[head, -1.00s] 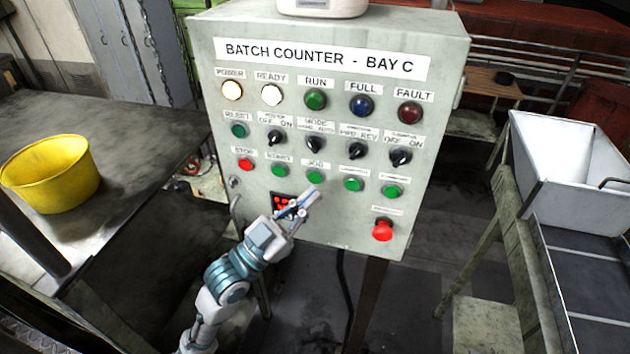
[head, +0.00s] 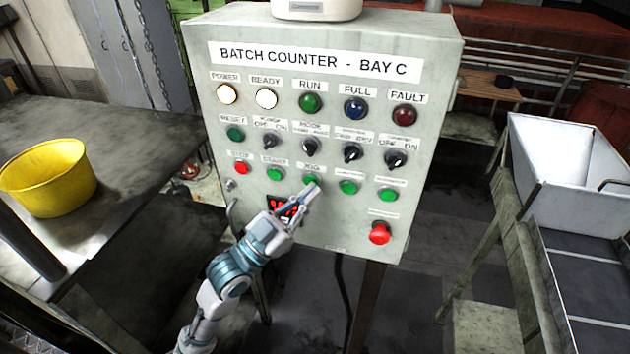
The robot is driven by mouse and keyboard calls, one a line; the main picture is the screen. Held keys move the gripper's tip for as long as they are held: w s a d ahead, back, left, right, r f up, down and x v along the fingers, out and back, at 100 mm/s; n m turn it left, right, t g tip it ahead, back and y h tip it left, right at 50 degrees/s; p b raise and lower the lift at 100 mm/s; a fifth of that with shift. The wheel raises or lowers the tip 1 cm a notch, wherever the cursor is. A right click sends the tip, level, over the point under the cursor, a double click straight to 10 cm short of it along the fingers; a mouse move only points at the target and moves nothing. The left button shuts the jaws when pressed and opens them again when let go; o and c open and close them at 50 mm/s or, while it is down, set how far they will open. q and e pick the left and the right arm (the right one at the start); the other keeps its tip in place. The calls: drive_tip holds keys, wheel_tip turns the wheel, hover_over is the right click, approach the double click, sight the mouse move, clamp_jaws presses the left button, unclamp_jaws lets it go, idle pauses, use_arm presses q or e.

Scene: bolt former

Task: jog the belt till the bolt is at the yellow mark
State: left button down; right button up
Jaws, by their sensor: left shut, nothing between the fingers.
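A grey control box (head: 440,95) labelled "BATCH COUNTER - BAY C" stands in the middle of the head view. The green JOG button (head: 311,181) is in its lower button row, under the MODE switch (head: 310,147). My left gripper (head: 312,190) is shut and empty, its fingertips at the lower edge of the JOG button. I cannot tell whether they touch or press it. The POWER (head: 228,94) and READY (head: 265,98) lamps look lit white. A red digit display (head: 279,208) is partly hidden by my gripper. I see no bolt, belt or yellow mark. My right gripper is not in view.
A red mushroom button (head: 380,233) sits at the box's lower right. Green START (head: 274,174) and red STOP (head: 241,168) buttons are left of JOG. A yellow bowl (head: 40,185) stands on the left table. A white bin (head: 570,190) stands at right.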

use_arm(q)
drive_tip(key=shift+w+d+r, duration=0.1)
drive_tip(key=shift+w+d, duration=0.15)
drive_tip(key=shift+d, duration=0.2)
drive_tip(key=shift+d+p, duration=0.25)
drive_tip(key=shift+p, duration=0.05)
drive_tip(key=shift+w+a, duration=0.1)
drive_tip(key=shift+a, duration=0.85)
drive_tip(key=shift+w+d, duration=0.1)
drive_tip(key=shift+d, duration=0.3)
drive_tip(key=shift+w+d, duration=0.15)
drive_tip(key=shift+d, duration=0.35)
drive_tip(key=shift+w+a, duration=0.15)
drive_tip(key=shift+a, duration=0.05)
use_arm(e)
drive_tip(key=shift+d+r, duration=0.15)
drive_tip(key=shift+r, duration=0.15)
